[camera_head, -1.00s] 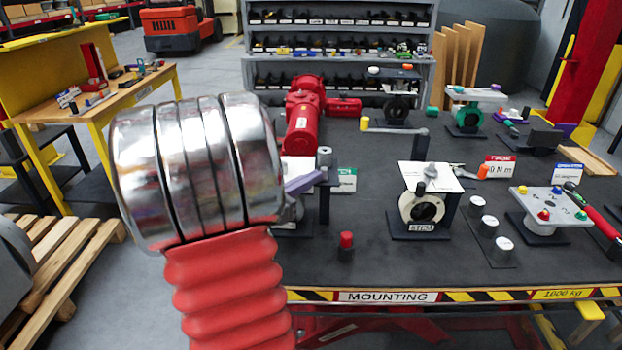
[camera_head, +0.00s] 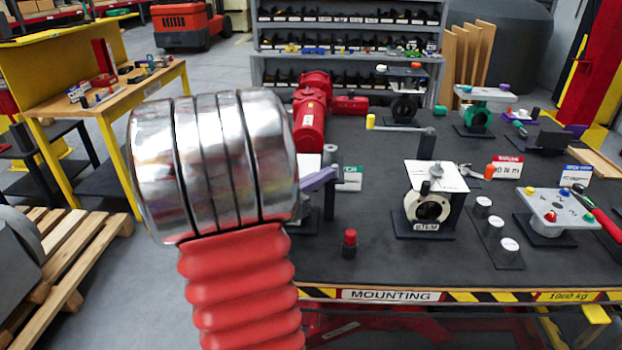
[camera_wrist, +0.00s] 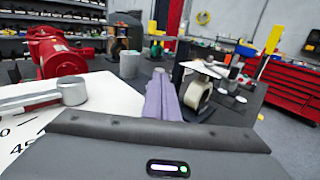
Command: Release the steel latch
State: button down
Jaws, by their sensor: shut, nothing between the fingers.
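My gripper (camera_head: 325,176) shows as purple fingers beside my arm in the head view. In the wrist view its fingers (camera_wrist: 160,80) are together and empty, pointing away over the bench. A grey metal lever with a round knob (camera_wrist: 72,91) lies over a white marked plate (camera_wrist: 35,130), left of the fingers and apart from them. A small grey metal piece (camera_head: 437,172) stands on the white-topped valve unit (camera_head: 428,207), right of my gripper in the head view. I cannot tell which metal part is the steel latch. My arm hides part of the bench's left end.
The dark bench (camera_head: 380,265) holds a red actuator (camera_head: 311,120), a yellow-ended crank (camera_head: 400,127), a red-capped post (camera_head: 349,243), and a button box (camera_head: 556,207). Three white-topped cylinders (camera_head: 494,223) stand right of the valve unit. Bare bench shows in front of it.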

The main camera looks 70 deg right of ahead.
jog(key=v, duration=1.4)
jog(key=shift+f, duration=0.1)
dwell(0.7)
